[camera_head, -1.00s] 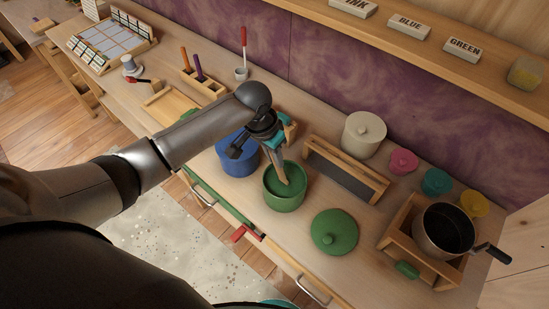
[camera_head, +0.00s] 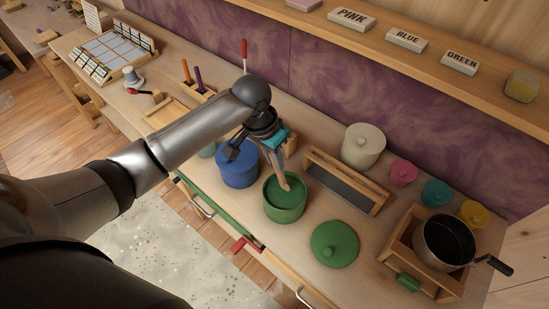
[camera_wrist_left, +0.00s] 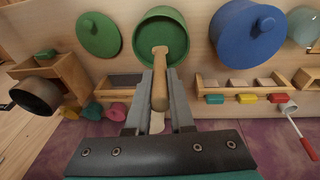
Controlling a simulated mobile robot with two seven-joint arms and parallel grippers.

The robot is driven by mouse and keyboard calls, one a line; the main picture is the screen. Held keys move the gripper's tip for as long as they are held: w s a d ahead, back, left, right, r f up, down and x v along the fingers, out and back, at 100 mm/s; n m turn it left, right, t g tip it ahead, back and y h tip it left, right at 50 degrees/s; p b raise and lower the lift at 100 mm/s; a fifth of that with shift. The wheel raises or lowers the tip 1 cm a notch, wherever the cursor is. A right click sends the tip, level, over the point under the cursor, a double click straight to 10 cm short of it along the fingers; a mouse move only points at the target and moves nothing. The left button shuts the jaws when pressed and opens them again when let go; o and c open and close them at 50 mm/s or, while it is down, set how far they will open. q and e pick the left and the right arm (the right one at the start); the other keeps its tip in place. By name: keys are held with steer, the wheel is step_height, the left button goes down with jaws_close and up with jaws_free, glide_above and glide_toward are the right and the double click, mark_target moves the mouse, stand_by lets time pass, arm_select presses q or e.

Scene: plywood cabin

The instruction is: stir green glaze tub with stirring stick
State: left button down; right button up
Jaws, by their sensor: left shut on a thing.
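The green glaze tub (camera_head: 285,213) stands open on the bench, with green glaze inside. It also shows at the top of the left wrist view (camera_wrist_left: 144,38). My left gripper (camera_head: 276,150) is above and behind the tub, shut on the pale wooden stirring stick (camera_head: 284,182). In the left wrist view the stick (camera_wrist_left: 160,88) runs between the fingers (camera_wrist_left: 163,82) towards the tub. Its lower end is inside the tub's rim, near the back; how deep it sits in the glaze I cannot tell. The green lid (camera_head: 334,244) lies to the right. My right gripper is not in view.
A lidded blue tub (camera_head: 237,172) stands close on the left. A wooden rack with a dark panel (camera_head: 346,184) and a cream pot (camera_head: 362,152) stand behind right. A dark pan (camera_head: 446,246) sits in a wooden stand at right. A red handle (camera_head: 243,243) projects at the front edge.

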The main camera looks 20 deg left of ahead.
arm_select(q)
steer(key=shift+r, duration=0.1)
steer(key=shift+r, duration=2.4)
